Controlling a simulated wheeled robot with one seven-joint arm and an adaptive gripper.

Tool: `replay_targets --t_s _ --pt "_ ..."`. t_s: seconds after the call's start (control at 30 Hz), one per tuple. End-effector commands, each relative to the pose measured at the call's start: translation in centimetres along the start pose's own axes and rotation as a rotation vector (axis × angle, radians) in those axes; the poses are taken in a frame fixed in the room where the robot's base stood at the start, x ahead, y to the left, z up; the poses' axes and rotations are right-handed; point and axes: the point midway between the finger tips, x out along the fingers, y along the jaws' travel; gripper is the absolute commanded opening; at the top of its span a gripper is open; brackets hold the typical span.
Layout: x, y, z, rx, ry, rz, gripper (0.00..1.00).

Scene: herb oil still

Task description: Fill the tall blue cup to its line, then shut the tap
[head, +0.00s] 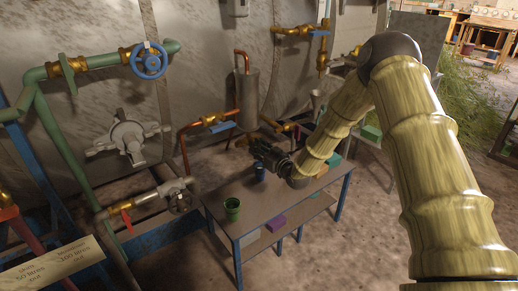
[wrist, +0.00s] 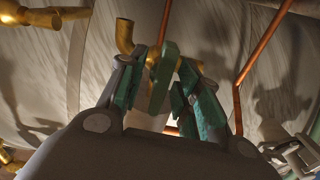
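My gripper (head: 259,151) points left above the table, beside a brass valve (head: 285,127) that the arm partly covers. In the wrist view my gripper (wrist: 161,92) has its fingers apart. No water stream is visible.
A green cup (head: 232,208) stands at the table's (head: 262,209) near left corner. A blue-lever valve (head: 219,127) on a copper pipe is behind it. A grey cylinder (head: 247,98) stands at the back. A purple box (head: 276,223) lies on the lower shelf. Floor at right is clear.

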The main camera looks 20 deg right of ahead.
Motion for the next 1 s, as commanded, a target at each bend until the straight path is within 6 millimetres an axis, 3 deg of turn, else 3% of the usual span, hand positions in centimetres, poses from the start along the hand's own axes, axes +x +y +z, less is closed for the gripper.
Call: replay_targets --t_s 0.17,0.7,1.0 --pt "-1.2 0.0 0.0 0.0 -0.001 0.0 0.34" --pt "-10.2 0.1 0.0 0.002 0.0 0.002 0.34" --pt "-12.0 0.1 0.0 0.0 0.0 0.001 0.34"
